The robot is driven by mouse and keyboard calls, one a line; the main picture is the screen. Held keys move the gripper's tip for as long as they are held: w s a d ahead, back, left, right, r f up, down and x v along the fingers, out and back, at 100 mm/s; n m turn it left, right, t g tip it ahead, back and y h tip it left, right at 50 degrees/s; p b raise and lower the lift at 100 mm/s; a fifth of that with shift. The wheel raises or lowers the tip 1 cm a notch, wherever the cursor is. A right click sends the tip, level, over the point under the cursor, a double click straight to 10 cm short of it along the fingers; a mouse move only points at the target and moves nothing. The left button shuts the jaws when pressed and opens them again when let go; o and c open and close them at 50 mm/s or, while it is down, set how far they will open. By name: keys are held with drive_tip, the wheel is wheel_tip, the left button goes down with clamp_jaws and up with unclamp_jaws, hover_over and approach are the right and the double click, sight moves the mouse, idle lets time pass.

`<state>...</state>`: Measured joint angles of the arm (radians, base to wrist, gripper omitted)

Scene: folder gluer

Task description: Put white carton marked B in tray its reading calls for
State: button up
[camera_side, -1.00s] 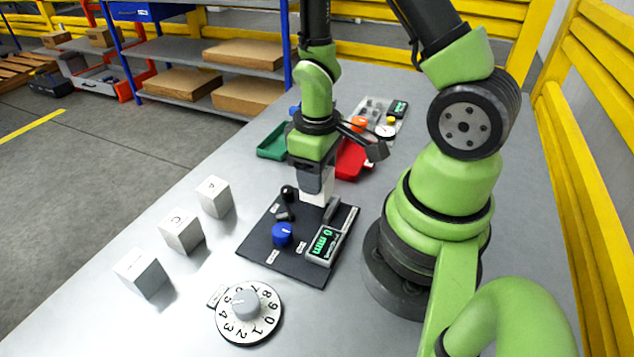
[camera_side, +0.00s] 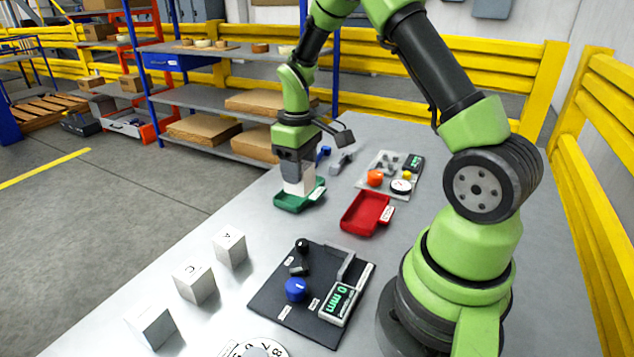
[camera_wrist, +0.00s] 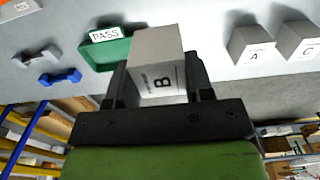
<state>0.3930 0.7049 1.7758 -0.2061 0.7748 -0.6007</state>
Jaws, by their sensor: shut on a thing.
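My gripper (camera_side: 297,170) is shut on the white carton marked B (camera_side: 299,185). In the wrist view the letter B shows on the carton (camera_wrist: 160,62) between the fingers. In the side view the carton is at the green tray (camera_side: 290,203), over or in it; I cannot tell whether it touches the tray floor. In the wrist view the green tray (camera_wrist: 92,54) carries a PASS label. The red tray (camera_side: 362,212) stands to its right, empty, its label too small to read.
White cartons A (camera_side: 230,247) and C (camera_side: 194,282) stand at the table's left edge with another white carton (camera_side: 151,326). A black gauge board (camera_side: 270,300) lies in front of the trays. A panel with an orange knob (camera_side: 375,177) is behind the red tray.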

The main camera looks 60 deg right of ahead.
drive_tip(key=w+d+f, duration=0.3)
drive_tip(key=w+d, duration=0.3)
drive_tip(key=d, duration=0.3)
drive_tip(key=shift+s+d+f, duration=0.1)
drive_tip(key=shift+f, duration=1.3)
drive_tip(key=shift+s+d+f, duration=0.1)
drive_tip(key=shift+f, duration=1.25)
drive_tip(key=o, duration=1)
drive_tip(key=shift+r, duration=5.05)
